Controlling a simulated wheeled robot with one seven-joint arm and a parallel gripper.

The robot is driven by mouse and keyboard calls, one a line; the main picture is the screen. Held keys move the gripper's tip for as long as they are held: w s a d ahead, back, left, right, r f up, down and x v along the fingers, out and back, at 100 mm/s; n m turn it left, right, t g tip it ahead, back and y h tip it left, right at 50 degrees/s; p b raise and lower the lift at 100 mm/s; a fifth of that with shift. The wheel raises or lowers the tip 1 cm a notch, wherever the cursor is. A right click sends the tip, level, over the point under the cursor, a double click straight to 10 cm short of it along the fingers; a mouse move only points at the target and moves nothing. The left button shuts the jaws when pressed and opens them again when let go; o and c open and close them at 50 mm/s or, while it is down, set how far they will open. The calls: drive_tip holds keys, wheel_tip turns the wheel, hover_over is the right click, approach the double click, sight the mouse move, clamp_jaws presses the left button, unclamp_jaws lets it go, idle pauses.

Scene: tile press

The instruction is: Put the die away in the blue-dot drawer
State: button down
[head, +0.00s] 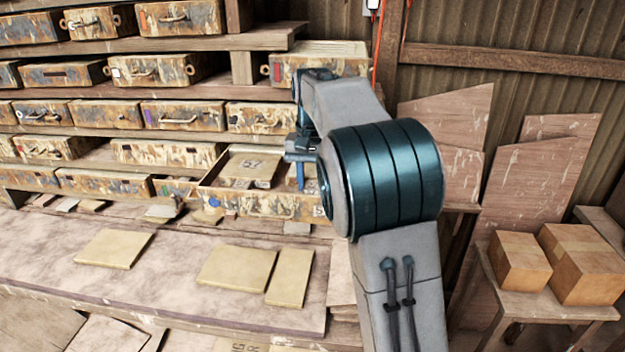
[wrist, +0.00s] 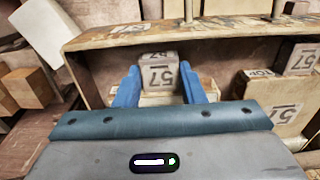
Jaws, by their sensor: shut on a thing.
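The die (wrist: 158,76) is a pale, worn block marked 57 on two faces. In the wrist view it sits between the two blue fingers of my gripper (wrist: 160,88), which is shut on it. The blue-dot drawer (head: 240,203) is pulled open in the head view, with a blue dot at the left of its front. My gripper (head: 300,172) is over the right part of this drawer, and the die is hidden there. The wrist view shows the drawer's wooden wall (wrist: 110,40) beyond the die. I cannot tell whether the die touches the floor.
A numbered block (head: 250,165) lies inside the drawer at left; other marked blocks (wrist: 282,98) show at right in the wrist view. Shelves of closed drawers (head: 183,115) surround it. Flat tan plates (head: 237,268) lie on the bench. Boxes (head: 585,265) stand on a stool at right.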

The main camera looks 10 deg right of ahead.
drive_tip(key=shift+f+b, duration=0.35)
drive_tip(key=shift+f, duration=0.15)
drive_tip(key=c, duration=0.9)
unclamp_jaws()
drive_tip(key=shift+o, duration=0.2)
wheel_tip(320, 180, up, 14)
drive_tip(key=p, duration=0.1)
